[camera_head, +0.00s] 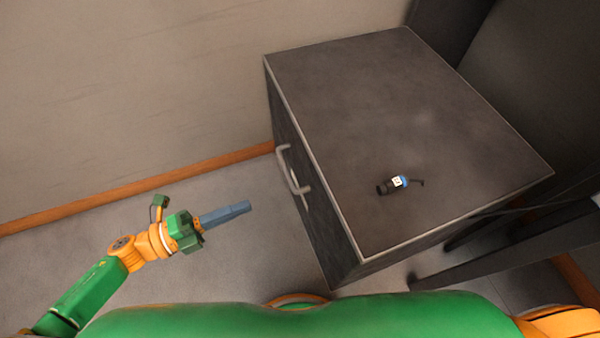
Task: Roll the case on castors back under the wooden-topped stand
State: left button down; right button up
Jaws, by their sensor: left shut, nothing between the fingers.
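The case (400,110) is a dark grey box with a lighter edge trim. It stands on the floor right of centre, and its castors are hidden. A pale metal handle (289,170) is on its left-facing side. My left gripper (248,207) is shut and empty, with blue-grey fingers pointing right. It is left of the case and apart from the handle. A dark frame with legs (480,260), at the lower right beside the case, may be part of the stand. No wooden top shows. My right gripper is not in view.
A pale wall with a wooden skirting board (130,189) runs behind. Dark panels (540,80) stand at the upper right. Grey floor (110,225) is open on the left.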

pick_arm(q)
jog(key=m+g, duration=0.1)
send_near(321, 186)
jog(key=shift+m+h, duration=0.3)
jog(key=x, duration=0.7)
jog(key=shift+f, duration=0.1)
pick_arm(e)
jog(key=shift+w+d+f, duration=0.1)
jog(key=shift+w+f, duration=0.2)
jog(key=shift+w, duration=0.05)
